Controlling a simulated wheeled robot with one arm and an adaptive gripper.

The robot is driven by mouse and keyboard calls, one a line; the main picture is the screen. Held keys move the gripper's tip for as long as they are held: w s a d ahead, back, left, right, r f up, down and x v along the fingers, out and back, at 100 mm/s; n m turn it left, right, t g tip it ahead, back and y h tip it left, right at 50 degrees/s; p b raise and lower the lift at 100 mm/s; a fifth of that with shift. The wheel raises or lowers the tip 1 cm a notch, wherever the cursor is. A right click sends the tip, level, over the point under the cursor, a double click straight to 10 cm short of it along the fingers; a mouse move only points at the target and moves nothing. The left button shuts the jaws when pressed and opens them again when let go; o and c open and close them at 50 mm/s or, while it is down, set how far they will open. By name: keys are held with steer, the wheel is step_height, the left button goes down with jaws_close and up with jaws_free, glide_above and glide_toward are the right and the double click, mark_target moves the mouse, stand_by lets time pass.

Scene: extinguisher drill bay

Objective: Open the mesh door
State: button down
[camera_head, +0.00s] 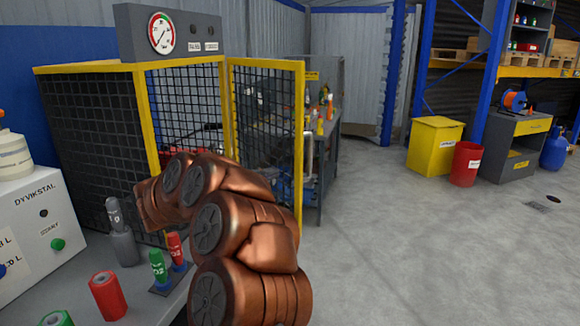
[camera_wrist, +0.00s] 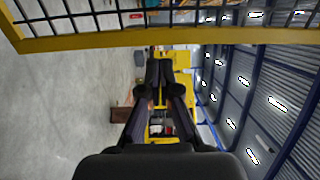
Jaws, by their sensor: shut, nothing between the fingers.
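The mesh door (camera_head: 299,130) appears to be the yellow-framed black mesh panel on the right of the cage (camera_head: 92,140) in the head view. It stands at an angle to the neighbouring mesh panel, so it looks swung outward. My copper arm covers its lower left part. My gripper is hidden behind my arm in the head view. In the wrist view my gripper (camera_wrist: 160,76) is shut and empty, its dark fingers together. A yellow frame bar with mesh (camera_wrist: 90,40) crosses the top of that view, apart from the fingertips. No handle or latch is clearly visible.
A workbench (camera_head: 150,300) with red and green cylinders is at the lower left, close to my arm. A gauge panel (camera_head: 168,32) tops the cage. A yellow bin (camera_head: 433,146) and a red bin (camera_head: 465,164) stand at right. The floor (camera_head: 420,250) right of the door is clear.

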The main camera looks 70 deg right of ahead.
mark_target(298, 165)
steer(key=p+x, duration=0.1)
steer(key=x, duration=0.3)
steer(key=shift+s+d+r, duration=0.1)
steer(key=shift+s+r, duration=0.05)
steer(key=shift+p+x, duration=0.3)
steer(key=shift+x, duration=1.05)
